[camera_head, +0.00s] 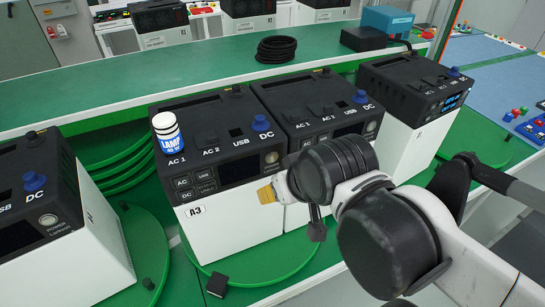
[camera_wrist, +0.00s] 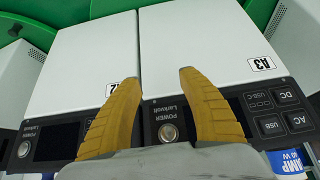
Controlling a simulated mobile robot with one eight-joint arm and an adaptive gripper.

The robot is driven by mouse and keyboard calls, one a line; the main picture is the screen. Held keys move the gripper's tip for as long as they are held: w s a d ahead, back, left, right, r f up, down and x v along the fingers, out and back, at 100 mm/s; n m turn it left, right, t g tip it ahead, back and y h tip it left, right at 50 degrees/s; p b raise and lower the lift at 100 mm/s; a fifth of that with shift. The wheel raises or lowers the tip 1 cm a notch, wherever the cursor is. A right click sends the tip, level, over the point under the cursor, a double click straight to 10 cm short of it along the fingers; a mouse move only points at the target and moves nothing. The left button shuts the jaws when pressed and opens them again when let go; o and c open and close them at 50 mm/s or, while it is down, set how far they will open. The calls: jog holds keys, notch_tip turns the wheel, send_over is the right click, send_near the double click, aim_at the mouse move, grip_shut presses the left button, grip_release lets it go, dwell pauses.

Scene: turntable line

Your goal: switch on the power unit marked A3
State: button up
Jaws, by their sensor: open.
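The power unit marked A3 (camera_head: 235,226) has a white body and a black top and front panel, and stands on a green round plate.
A LAMP cylinder (camera_head: 167,132) stands on A3's AC 1 socket. A similar unit (camera_head: 330,110) stands close on A3's right; another (camera_head: 412,90) beyond it has a lit blue display. One more unit (camera_head: 45,205) is at left. A black cable coil (camera_head: 276,49) lies on the green bench behind.

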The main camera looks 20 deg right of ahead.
grip_shut()
dwell(1.1)
